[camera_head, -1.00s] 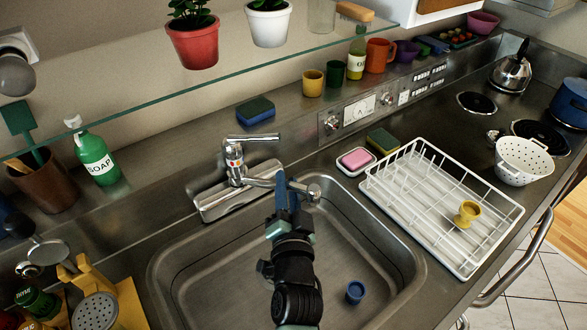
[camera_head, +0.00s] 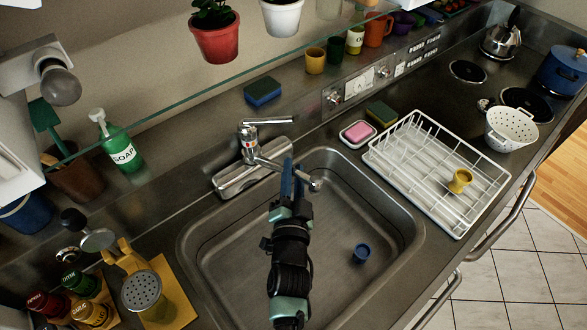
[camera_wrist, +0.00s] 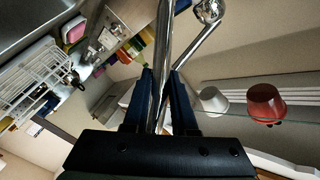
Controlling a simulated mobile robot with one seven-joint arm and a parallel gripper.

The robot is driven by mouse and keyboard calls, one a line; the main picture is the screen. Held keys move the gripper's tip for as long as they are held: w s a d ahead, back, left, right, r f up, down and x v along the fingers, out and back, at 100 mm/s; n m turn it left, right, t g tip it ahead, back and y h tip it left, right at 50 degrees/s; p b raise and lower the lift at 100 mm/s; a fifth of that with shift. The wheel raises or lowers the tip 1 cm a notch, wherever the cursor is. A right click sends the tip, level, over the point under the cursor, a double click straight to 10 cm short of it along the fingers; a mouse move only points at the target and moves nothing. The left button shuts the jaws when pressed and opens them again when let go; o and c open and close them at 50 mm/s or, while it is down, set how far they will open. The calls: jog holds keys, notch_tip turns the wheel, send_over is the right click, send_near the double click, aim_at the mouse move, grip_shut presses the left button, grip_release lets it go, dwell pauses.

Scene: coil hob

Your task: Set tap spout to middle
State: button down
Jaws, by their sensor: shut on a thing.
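The chrome tap (camera_head: 249,143) stands on the ledge behind the sink, its lever pointing right. Its thin spout (camera_head: 268,163) reaches right and forward over the back of the basin, ending in a rounded tip (camera_head: 315,185). My gripper (camera_head: 293,167) is around the spout, short of the tip, with its blue fingers shut on it. In the wrist view the spout (camera_wrist: 165,35) runs between the two fingers of my gripper (camera_wrist: 161,88). The exact contact is partly hidden by the fingers in the head view.
The sink basin (camera_head: 225,262) holds a small blue cup (camera_head: 361,253). A white dish rack (camera_head: 382,157) with a yellow cup (camera_head: 459,181) stands right. A glass shelf (camera_head: 200,97) with pots overhangs the back. Spice jars (camera_head: 80,284) stand front left.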

jog(key=shift+a, duration=0.1)
jog(key=c, duration=0.7)
grip_release()
jog(key=shift+s, duration=0.15)
jog(key=shift+s+b, duration=1.95)
jog(key=shift+s, duration=4.45)
